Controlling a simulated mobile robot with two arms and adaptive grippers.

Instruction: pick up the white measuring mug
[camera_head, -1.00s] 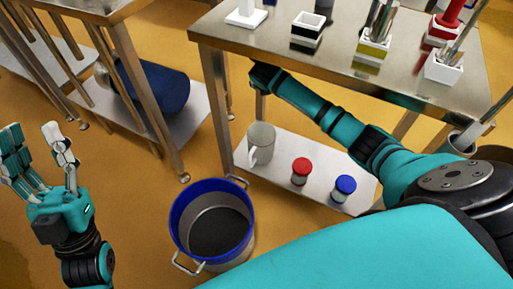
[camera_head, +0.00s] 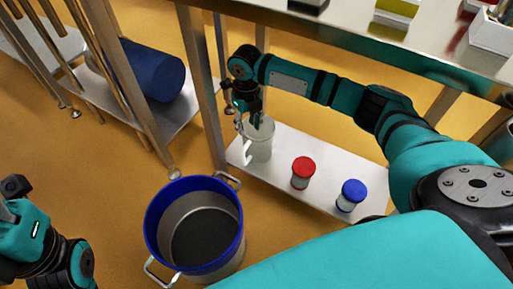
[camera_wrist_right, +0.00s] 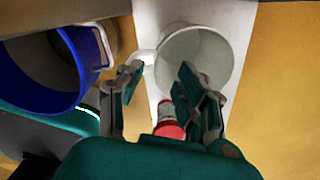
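The white measuring mug (camera_head: 259,147) stands upright on the low shelf under the table, its handle towards the lower left. It also shows in the right wrist view (camera_wrist_right: 205,52), seen from above, with its handle to the left. My right gripper (camera_head: 251,117) is at the mug's rim and hides part of it. In the right wrist view its fingers (camera_wrist_right: 155,85) are spread apart, with the handle side of the mug ahead between them. Nothing is visibly gripped. My left gripper (camera_head: 14,200) is at the left edge, its fingers largely cut off.
A red-lidded jar (camera_head: 303,173) and a blue-lidded jar (camera_head: 350,196) stand on the shelf (camera_head: 283,191), right of the mug. A large blue-rimmed pot (camera_head: 194,222) stands on the floor. The table leg (camera_head: 203,95) is close left of my right gripper. The tabletop (camera_head: 345,38) is above.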

